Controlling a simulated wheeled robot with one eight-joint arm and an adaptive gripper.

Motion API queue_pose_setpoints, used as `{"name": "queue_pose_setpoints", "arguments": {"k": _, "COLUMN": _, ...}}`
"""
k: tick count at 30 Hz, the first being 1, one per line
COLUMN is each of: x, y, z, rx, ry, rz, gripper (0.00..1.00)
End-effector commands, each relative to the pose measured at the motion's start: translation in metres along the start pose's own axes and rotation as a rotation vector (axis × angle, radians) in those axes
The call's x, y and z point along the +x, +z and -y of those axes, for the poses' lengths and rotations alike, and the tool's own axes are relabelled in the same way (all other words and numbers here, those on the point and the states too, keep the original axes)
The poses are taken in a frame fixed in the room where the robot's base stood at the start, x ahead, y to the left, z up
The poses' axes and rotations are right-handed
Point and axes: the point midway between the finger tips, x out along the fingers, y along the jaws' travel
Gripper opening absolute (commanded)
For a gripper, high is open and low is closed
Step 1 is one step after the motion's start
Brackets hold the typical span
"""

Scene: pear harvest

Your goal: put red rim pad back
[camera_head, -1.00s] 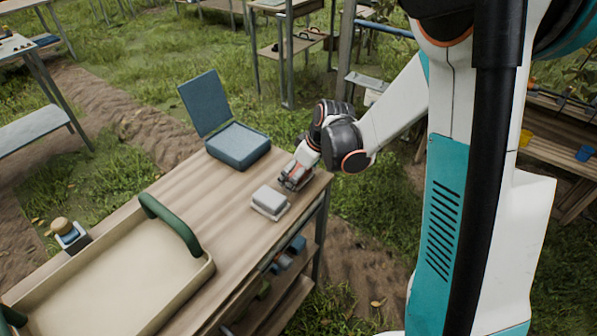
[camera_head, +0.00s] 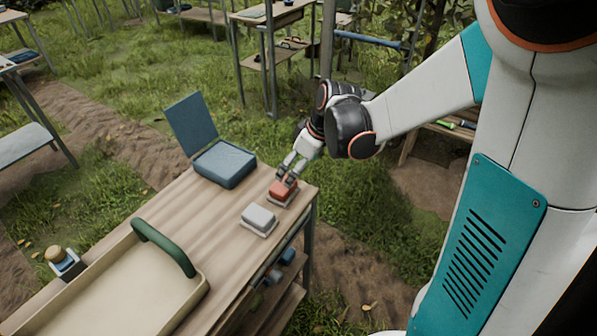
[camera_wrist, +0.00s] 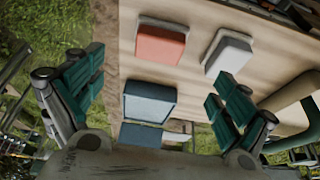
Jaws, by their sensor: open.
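The red pad (camera_head: 283,189) rests on a pale base near the table's right end. The red pad (camera_wrist: 160,45) also shows in the wrist view, at the top centre. My gripper (camera_head: 288,173) is just above the red pad in the head view. In the wrist view my gripper (camera_wrist: 158,92) has its two green-padded fingers spread wide, with nothing held between them. Whether a fingertip still touches the pad cannot be told from the head view.
A grey-white pad (camera_head: 260,217) on a similar base sits beside the red one. An open blue case (camera_head: 224,164) stands at the table's back edge. A cream tray (camera_head: 110,285) with green handles fills the front left. Bare wooden table (camera_head: 185,205) lies between.

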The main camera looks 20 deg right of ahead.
Motion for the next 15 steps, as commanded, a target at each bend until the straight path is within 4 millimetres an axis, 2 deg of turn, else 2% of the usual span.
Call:
{"name": "queue_pose_setpoints", "arguments": {"k": 5, "x": -0.028, "y": 0.002, "z": 0.016, "rx": 0.056, "ry": 0.036, "rz": -0.005, "gripper": 0.94}}
{"name": "queue_pose_setpoints", "arguments": {"k": 8, "x": -0.052, "y": 0.005, "z": 0.032, "rx": 0.114, "ry": 0.073, "rz": -0.014, "gripper": 0.94}}
{"name": "queue_pose_setpoints", "arguments": {"k": 15, "x": -0.102, "y": 0.023, "z": 0.068, "rx": 0.26, "ry": 0.163, "rz": -0.055, "gripper": 0.94}}
